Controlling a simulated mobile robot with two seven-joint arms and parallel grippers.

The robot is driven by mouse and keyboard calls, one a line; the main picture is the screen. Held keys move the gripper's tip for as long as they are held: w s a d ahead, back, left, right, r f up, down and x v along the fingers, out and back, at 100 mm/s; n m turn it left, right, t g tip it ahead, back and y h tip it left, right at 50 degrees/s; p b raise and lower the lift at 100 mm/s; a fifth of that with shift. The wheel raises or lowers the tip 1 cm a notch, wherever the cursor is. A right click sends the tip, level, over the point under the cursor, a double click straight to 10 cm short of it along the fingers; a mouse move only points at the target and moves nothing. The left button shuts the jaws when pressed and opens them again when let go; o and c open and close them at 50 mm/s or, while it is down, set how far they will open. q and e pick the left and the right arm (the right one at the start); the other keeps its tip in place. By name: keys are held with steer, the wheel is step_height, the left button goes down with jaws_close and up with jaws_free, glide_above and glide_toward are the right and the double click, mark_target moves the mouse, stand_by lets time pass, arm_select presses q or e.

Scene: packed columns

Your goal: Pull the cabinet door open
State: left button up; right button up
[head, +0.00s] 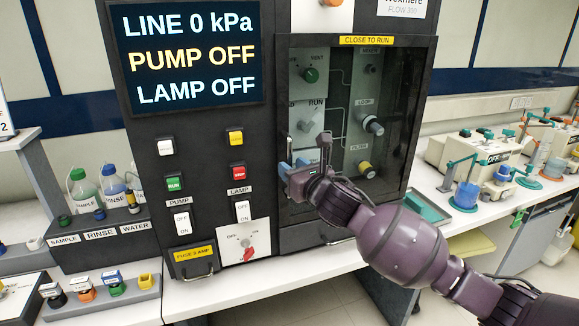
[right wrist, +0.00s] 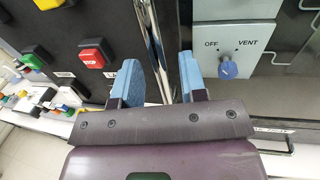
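The cabinet door (head: 390,165) is a dark-framed clear panel under a yellow "CLOSE TO RUN" label, and it looks shut. Its handle is an upright metal bar (head: 289,135) along the left edge. The bar (right wrist: 154,45) also shows in the right wrist view, running down between my fingers. My right gripper (head: 294,167) is at the lower part of the handle. In the right wrist view its blue fingers (right wrist: 160,82) stand apart, one on each side of the bar, with a gap visible. Whether either finger touches it I cannot tell. My left gripper is out of view.
The control panel left of the door has a red button (head: 238,173), a green button (head: 174,184) and switches. A bottle rack (head: 100,228) stands at the left. A bench with instruments (head: 490,160) is at the right. Knobs (head: 372,124) sit behind the door panel.

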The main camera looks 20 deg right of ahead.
steer(key=shift+x, duration=0.9)
jaws_close()
